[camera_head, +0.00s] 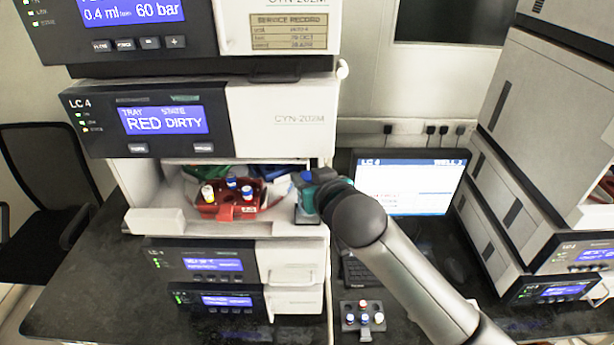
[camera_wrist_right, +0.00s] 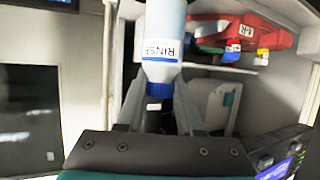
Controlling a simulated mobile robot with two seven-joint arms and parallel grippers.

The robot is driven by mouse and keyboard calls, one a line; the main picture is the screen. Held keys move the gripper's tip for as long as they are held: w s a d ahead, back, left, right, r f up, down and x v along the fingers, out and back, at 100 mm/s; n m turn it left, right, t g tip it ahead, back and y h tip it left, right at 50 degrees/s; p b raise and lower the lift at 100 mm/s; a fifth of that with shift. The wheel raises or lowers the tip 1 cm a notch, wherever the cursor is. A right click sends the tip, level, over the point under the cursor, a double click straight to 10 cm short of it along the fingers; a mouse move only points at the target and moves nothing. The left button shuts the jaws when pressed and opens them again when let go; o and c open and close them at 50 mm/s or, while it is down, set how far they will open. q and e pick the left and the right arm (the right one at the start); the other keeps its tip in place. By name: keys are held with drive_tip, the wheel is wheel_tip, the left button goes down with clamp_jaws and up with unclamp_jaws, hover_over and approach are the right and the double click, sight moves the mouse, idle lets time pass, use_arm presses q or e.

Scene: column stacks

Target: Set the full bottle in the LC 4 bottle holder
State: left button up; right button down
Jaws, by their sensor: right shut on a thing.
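A bottle (camera_wrist_right: 162,40) with a blue cap and a label reading RINSE is between the fingers of my right gripper (camera_wrist_right: 158,100) in the right wrist view. The gripper is shut on it near the cap. In the head view my right gripper (camera_head: 308,200) is at the right side of the open bay of the LC 4 unit (camera_head: 150,120), and a blue cap (camera_head: 307,177) shows there. The holder cannot be made out behind the gripper, so I cannot tell whether the bottle rests in it. My left gripper is not in view.
A red tray (camera_head: 228,210) with several capped vials stands in the bay, left of the gripper. A dark vial rack (camera_head: 361,316) sits on the bench below. A monitor (camera_head: 410,182) stands behind my right arm. Another instrument stack (camera_head: 550,120) is at the right.

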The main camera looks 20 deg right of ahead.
drive_tip(key=shift+f+b, duration=0.35)
drive_tip(key=shift+f, duration=0.4)
idle(0.4)
drive_tip(key=shift+c, duration=2.3)
unclamp_jaws()
